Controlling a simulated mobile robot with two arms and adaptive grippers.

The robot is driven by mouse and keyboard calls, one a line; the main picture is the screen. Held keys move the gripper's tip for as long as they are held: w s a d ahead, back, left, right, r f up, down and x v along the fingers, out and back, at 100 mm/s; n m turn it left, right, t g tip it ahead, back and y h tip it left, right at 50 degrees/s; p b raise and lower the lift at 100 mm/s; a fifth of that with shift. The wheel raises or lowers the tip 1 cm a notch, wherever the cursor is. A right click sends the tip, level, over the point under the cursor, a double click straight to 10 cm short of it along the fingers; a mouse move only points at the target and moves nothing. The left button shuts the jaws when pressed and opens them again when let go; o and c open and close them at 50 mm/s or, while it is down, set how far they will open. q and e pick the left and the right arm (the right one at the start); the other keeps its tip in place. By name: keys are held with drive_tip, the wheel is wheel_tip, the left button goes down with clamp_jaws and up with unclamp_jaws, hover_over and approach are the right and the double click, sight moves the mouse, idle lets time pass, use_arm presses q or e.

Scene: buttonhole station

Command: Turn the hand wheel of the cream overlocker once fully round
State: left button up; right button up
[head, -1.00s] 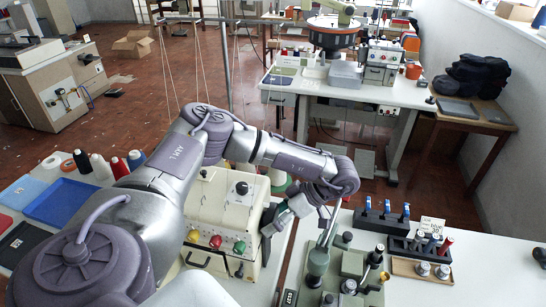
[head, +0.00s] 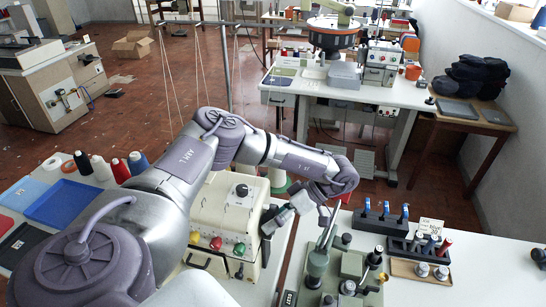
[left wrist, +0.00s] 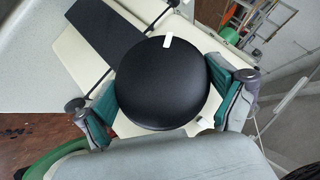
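The cream overlocker (head: 222,212) stands on the table in the head view, with coloured knobs on its front and a dial on top. My left gripper (head: 274,222) is at its right side. In the left wrist view the hand wheel (left wrist: 162,85) is a round black disc with a small white mark near its top edge. The green fingers of my left gripper (left wrist: 161,92) lie on opposite sides of the wheel and appear to touch its rim. In the head view the wheel is mostly hidden by the gripper. My right gripper is out of view.
A grey-green machine (head: 358,262) stands just right of the left gripper. Thread cones (head: 101,167) and a blue tray (head: 62,203) are at the left. The right tabletop is mostly clear.

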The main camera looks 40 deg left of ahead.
use_arm(q)
drive_tip(key=shift+o, duration=0.4)
drive_tip(key=v, duration=1.2)
drive_tip(key=shift+f, duration=0.1)
